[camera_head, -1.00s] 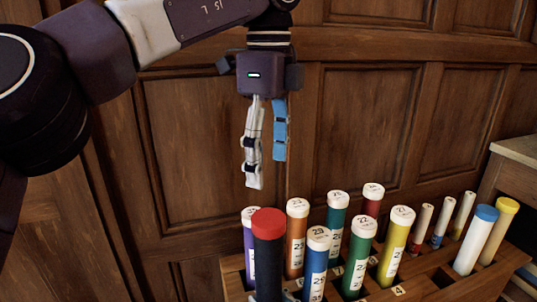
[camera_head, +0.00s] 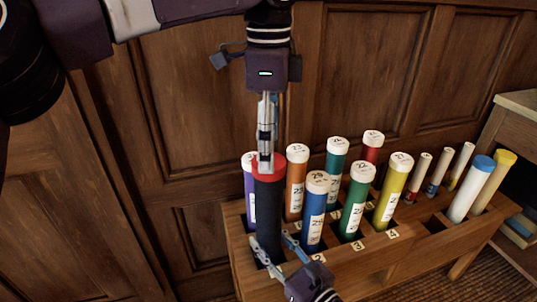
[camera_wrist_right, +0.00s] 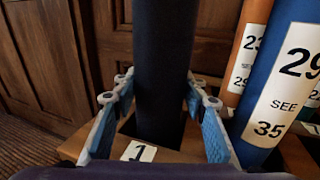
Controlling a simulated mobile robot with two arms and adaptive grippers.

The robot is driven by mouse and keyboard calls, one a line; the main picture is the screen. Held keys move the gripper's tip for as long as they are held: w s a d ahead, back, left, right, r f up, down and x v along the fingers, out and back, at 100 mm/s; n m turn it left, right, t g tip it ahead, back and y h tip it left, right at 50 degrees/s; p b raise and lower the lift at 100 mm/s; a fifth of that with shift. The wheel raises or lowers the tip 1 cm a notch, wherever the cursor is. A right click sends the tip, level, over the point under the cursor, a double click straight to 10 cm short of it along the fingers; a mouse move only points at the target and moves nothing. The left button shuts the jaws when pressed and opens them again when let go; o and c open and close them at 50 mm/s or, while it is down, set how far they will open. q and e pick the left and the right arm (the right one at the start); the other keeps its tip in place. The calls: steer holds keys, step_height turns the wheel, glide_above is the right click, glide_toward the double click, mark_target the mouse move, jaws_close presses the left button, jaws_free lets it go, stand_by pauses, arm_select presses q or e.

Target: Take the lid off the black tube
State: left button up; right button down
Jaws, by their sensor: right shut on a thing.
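The black tube (camera_head: 268,205) with its red lid (camera_head: 287,165) stands upright in the front left slot of the wooden rack. The lid sits on the tube's top. My left gripper (camera_head: 265,162) points straight down at the lid, and a finger overlaps the lid's top. Its fingers line up in the head view, so their gap is hidden. My right gripper (camera_head: 273,242) is shut on the tube low down, near the rack. In the right wrist view the tube (camera_wrist_right: 163,50) stands between the two blue-padded fingers (camera_wrist_right: 158,92).
The wooden rack (camera_head: 400,262) holds several other tubes. A blue tube (camera_head: 313,215) stands close to the right of the black one, with a purple tube (camera_head: 249,190) and an orange tube (camera_head: 295,180) behind. A panelled wooden wall (camera_head: 190,140) rises behind the rack.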

arm_select(q)
steer(key=shift+f, duration=1.5)
steer(key=c, duration=1.4)
steer(key=shift+r, duration=0.3)
steer(key=shift+r, duration=0.9)
steer(key=shift+r, duration=2.05)
arm_select(e)
steer(key=c, duration=1.1)
jaws_free()
